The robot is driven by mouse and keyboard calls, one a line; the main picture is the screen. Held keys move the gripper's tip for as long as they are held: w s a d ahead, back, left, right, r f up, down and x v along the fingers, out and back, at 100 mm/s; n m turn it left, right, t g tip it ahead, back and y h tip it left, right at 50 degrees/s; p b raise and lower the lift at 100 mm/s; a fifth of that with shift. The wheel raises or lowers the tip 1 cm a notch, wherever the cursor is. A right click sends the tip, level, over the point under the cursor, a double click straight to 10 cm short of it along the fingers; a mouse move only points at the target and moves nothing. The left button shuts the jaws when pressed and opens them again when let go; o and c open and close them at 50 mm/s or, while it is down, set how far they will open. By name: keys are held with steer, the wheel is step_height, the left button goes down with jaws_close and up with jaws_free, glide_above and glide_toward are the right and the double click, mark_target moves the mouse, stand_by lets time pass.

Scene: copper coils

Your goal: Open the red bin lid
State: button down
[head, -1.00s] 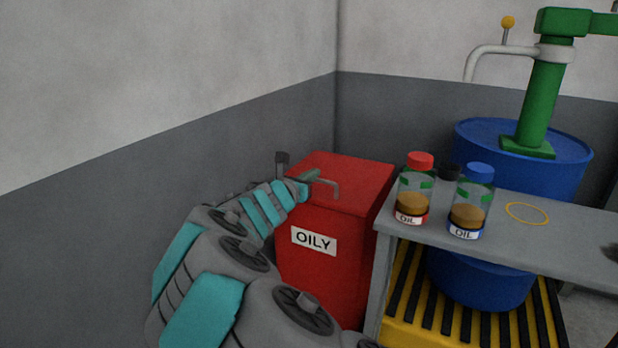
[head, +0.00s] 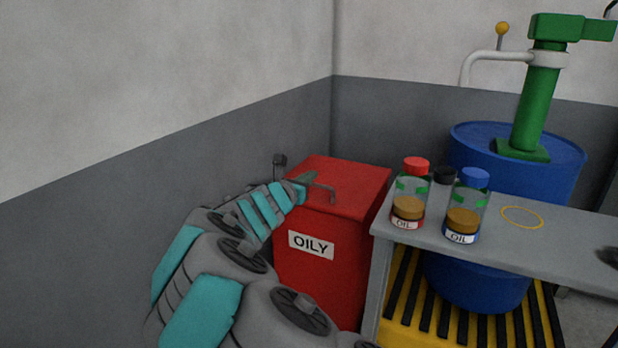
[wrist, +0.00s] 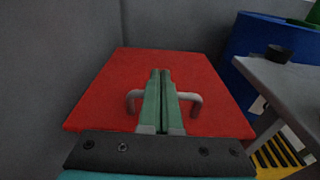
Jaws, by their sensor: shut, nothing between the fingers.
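The red bin (head: 318,268) with the OILY label stands in the corner by the grey wall, left of the bench. Its red lid (head: 358,180) lies flat and shut on top. The lid also shows in the wrist view (wrist: 112,82), with a grey bar handle (wrist: 195,104) near its front edge. My gripper (head: 312,178) is over the lid's front left part, at the handle. In the wrist view my gripper (wrist: 160,74) is shut, its fingers together and empty, lying across the middle of the handle. The handle's middle is hidden behind the fingers. I cannot tell whether they touch it.
A grey bench (head: 560,248) stands right of the bin. It carries a red-capped oil jar (head: 409,200), a blue-capped oil jar (head: 464,210) and a black-capped item (head: 442,185). A blue drum (head: 480,150) with a green pump (head: 535,105) stands behind, on a yellow slatted platform (head: 400,330).

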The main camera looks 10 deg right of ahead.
steer(key=shift+w+d+r, duration=0.1)
steer(key=shift+r, duration=0.2)
steer(key=shift+w+d+r+p, duration=0.1)
steer(key=shift+r+p, duration=0.3)
steer(key=shift+p, duration=0.15)
steer(key=shift+w+d+r+p, duration=0.1)
steer(key=shift+r+p, duration=0.3)
steer(key=shift+p, duration=0.15)
steer(key=shift+a, duration=0.1)
stand_by(0.5)
